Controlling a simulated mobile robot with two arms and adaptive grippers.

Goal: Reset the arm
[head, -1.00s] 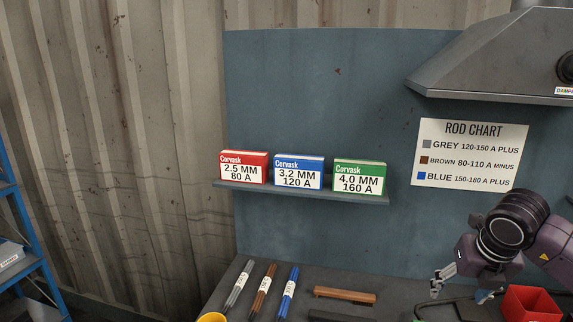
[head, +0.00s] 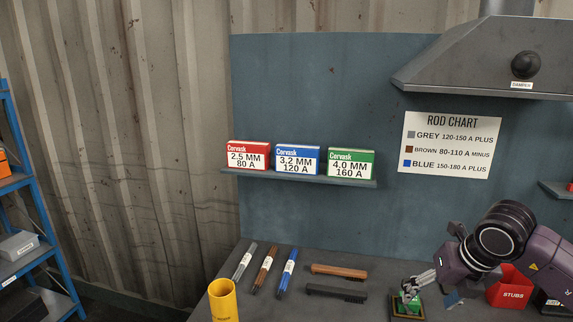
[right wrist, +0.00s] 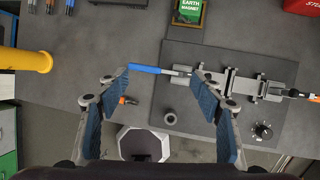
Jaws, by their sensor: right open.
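My right arm comes in from the right in the head view, and its gripper (head: 418,283) hangs over the bench near a green block. In the right wrist view the gripper (right wrist: 162,78) has its two blue-padded fingers spread wide with nothing between them. The bench, a dark plate and a blue-handled tool (right wrist: 150,69) lie below the fingers, apart from them. My left gripper is in neither view.
Grey, brown and blue rod bundles (head: 287,272), a yellow tube (head: 223,300) and two brushes (head: 338,271) lie or stand on the bench. A red stubs bin (head: 511,288) is at right. The "Earth magnet" block (right wrist: 189,12) and a clamp fixture (right wrist: 245,85) are near the gripper.

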